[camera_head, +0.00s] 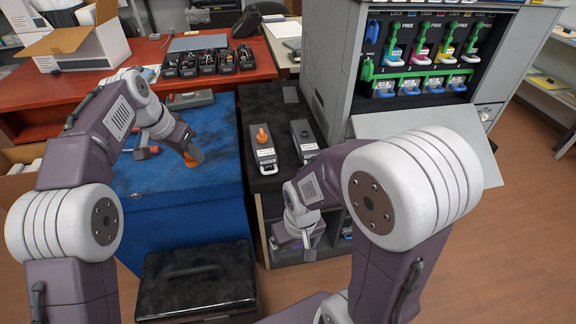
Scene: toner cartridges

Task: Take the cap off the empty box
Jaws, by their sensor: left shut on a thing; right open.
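A long grey box (264,158) with an orange cap (262,136) on top and a white handle at its near end sits on the dark cabinet top. A second grey box (305,141) stands to its right, with a dark round top and no orange cap. My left gripper (192,158) is over the blue mat, left of both boxes, shut on a small orange piece that looks like a cap. My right gripper (310,248) is open and low at the cabinet's near edge, below the boxes in the picture. Its fingertips are hard to make out.
Several black cartridges (209,64) line the red desk behind. A printer (330,50) with an open flap (400,122) stands at right. A black case (195,280) is in front.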

